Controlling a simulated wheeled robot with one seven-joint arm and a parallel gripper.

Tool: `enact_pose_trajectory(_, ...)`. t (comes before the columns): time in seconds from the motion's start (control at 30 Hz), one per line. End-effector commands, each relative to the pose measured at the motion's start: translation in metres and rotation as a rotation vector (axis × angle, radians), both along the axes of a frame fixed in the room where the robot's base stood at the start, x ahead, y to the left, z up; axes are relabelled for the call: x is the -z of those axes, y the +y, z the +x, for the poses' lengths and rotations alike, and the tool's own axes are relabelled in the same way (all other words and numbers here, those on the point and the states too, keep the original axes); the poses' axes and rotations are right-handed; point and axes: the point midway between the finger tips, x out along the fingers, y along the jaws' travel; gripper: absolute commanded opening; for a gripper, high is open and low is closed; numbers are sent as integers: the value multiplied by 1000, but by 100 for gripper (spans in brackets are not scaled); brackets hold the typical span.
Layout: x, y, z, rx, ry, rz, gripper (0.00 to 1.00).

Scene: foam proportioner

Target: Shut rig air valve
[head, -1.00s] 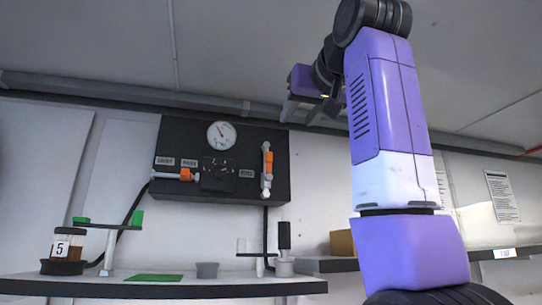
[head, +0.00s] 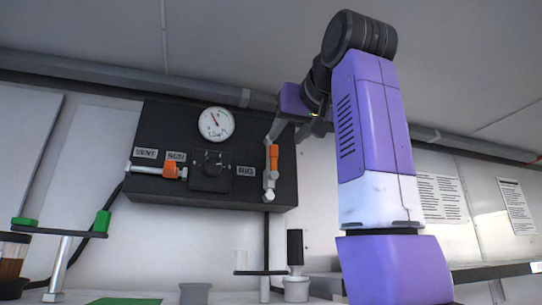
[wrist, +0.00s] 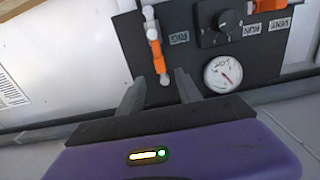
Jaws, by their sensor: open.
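The rig air valve, with an orange handle (head: 273,158), is on the right side of the black panel (head: 150,190), beside a RIG label (head: 246,171). Its handle stands roughly upright, in line with its grey pipe. In the wrist view the orange handle (wrist: 158,55) lies ahead of the jaws, close to the line between them. My gripper (wrist: 157,82) is open and empty, its two fingers spread apart. In the head view my gripper (head: 291,128) is at the panel's upper right, near the valve; whether a finger touches it I cannot tell.
A second orange-handled valve (head: 170,170) lies horizontal near the VENT and RUN labels. A black knob (head: 212,163) and a round gauge (head: 216,123) share the panel. Below, a shelf carries a grey cup (head: 194,293) and a black-topped post (head: 295,248). A pipe (head: 70,67) runs above.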

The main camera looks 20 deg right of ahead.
Motion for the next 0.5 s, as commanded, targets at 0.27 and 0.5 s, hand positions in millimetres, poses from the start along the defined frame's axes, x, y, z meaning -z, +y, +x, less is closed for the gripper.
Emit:
enact_pose_trajectory(0.27, -2, 0, 29, 0, 4, 0, 42)
enact_pose_trajectory(0.5, -3, 0, 63, 0, 2, 0, 42)
